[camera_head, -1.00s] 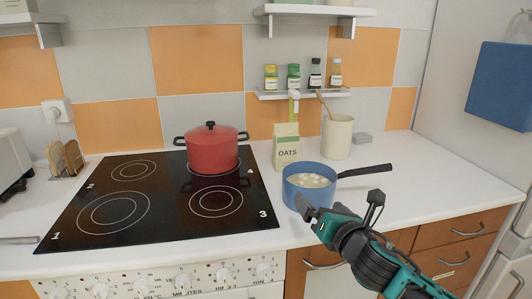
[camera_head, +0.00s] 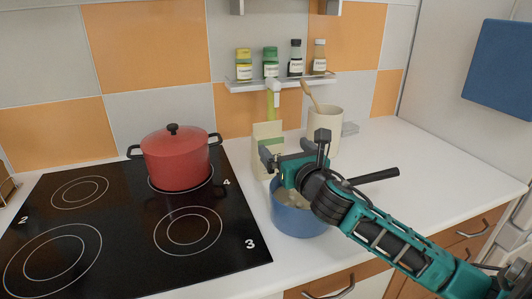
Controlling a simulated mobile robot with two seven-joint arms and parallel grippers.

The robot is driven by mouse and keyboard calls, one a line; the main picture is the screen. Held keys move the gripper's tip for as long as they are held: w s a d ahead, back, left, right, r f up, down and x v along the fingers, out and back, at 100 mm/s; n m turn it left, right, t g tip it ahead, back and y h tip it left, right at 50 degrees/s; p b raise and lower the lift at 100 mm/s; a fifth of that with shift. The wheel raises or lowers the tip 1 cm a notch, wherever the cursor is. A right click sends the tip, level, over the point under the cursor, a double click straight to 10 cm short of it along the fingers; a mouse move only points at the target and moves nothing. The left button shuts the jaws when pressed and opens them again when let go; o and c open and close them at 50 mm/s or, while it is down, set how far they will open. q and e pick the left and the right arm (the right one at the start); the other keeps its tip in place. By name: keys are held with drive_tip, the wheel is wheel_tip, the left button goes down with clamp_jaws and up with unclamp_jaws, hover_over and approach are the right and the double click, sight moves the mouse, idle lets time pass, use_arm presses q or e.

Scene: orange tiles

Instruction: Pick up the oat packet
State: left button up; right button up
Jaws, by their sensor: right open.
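The oat packet (camera_head: 266,133) is a cream and green carton standing upright on the white counter, right of the hob and below the spice shelf. My right gripper (camera_head: 268,158) is open in front of it, its fingers pointing at the packet and hiding its lower part and label. I cannot tell whether a finger touches it. My left gripper is not in view.
The blue pan (camera_head: 296,218) stands below my right gripper, partly hidden, its black handle (camera_head: 374,176) pointing right. A red pot (camera_head: 175,158) sits on the black hob (camera_head: 130,260). A cream utensil jar (camera_head: 325,125) is right of the packet. Counter at the right (camera_head: 400,150) is clear.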

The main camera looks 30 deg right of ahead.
approach(268, 125)
drive_tip(key=a+x, duration=0.1)
drive_tip(key=x, duration=0.2)
drive_tip(key=w, duration=0.1)
drive_tip(key=w+d, duration=0.1)
drive_tip(key=w, duration=0.1)
drive_tip(key=shift+w+d, duration=0.2)
drive_tip(key=shift+d, duration=0.2)
drive_tip(key=shift+w+d+f, duration=0.1)
drive_tip(key=shift+w+d, duration=0.05)
drive_tip(key=shift+w, duration=0.55)
drive_tip(key=c, duration=1.5)
